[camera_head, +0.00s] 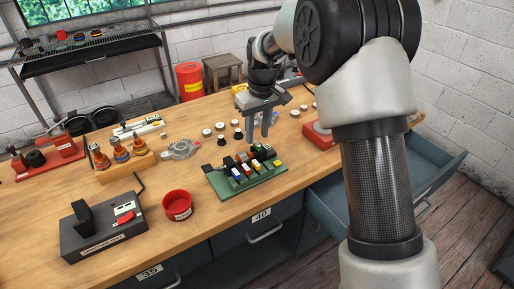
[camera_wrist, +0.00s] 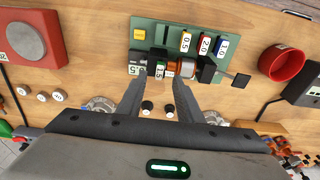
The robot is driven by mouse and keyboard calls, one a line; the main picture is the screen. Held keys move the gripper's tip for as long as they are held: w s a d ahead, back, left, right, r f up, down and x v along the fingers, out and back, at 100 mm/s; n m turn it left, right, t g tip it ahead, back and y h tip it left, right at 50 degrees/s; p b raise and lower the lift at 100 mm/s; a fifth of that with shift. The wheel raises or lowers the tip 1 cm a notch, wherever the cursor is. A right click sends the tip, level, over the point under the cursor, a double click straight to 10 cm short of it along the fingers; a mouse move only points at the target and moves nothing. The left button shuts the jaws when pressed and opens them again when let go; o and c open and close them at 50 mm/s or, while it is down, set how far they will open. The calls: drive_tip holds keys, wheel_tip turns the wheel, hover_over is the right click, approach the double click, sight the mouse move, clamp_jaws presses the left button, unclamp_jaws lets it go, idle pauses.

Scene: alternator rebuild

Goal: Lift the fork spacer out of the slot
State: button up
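The green rack (camera_head: 260,184) stands on the bench. Several fork spacers with black bodies and coloured labels sit in or at it. In the wrist view, the rack (camera_wrist: 172,29) shows labels: a blue 0.5 (camera_wrist: 185,42), a red 2.0 (camera_wrist: 205,44), a blue 1.0 (camera_wrist: 222,47) and a yellow one (camera_wrist: 139,33). My gripper (camera_head: 258,139) is above the rack's far side, pointing down. Its fingers (camera_wrist: 159,82) are apart, with nothing visibly clamped. Which slot holds the named spacer cannot be told.
A red cup (camera_head: 177,206) and a dark grey tester (camera_head: 103,228) stand left of the rack. A metal housing (camera_head: 181,150) lies behind it on the left. Small black and white caps (camera_head: 221,137) stand behind. An open drawer (camera_head: 345,215) is at the right.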

sight(257, 144)
wheel_tip(257, 144, down, 4)
drive_tip(key=shift+w+r, duration=0.1)
drive_tip(key=shift+r, duration=0.1)
clamp_jaws()
drive_tip(key=shift+r, duration=0.1)
